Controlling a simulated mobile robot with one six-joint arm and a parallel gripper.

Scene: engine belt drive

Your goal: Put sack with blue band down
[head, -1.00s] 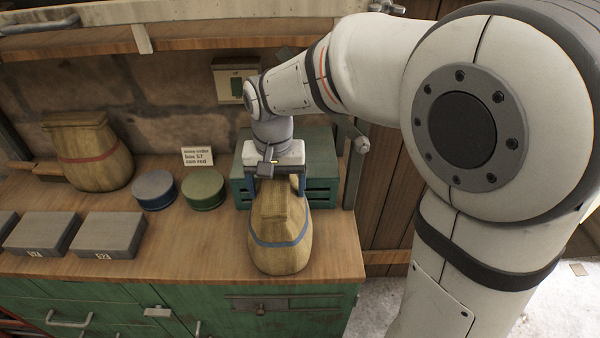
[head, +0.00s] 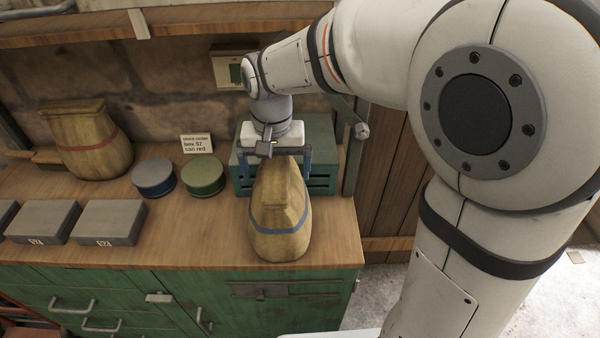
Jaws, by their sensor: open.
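The sack with the blue band (head: 281,222) stands upright on the wooden worktop (head: 180,240), near its front right corner. It is tan with a blue stripe around its lower half. My gripper (head: 279,172) is behind and above the top of the sack, with its jaws open. One blue-tipped finger shows on each side of the sack's top. The sack hides part of the space between the fingers, so I cannot tell whether they touch it.
A sack with a red band (head: 88,145) stands at the back left. A blue can (head: 154,178), a green can (head: 203,177), a small sign (head: 197,144) and grey boxes (head: 111,222) are left of the sack. A green crate (head: 325,158) stands behind my gripper.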

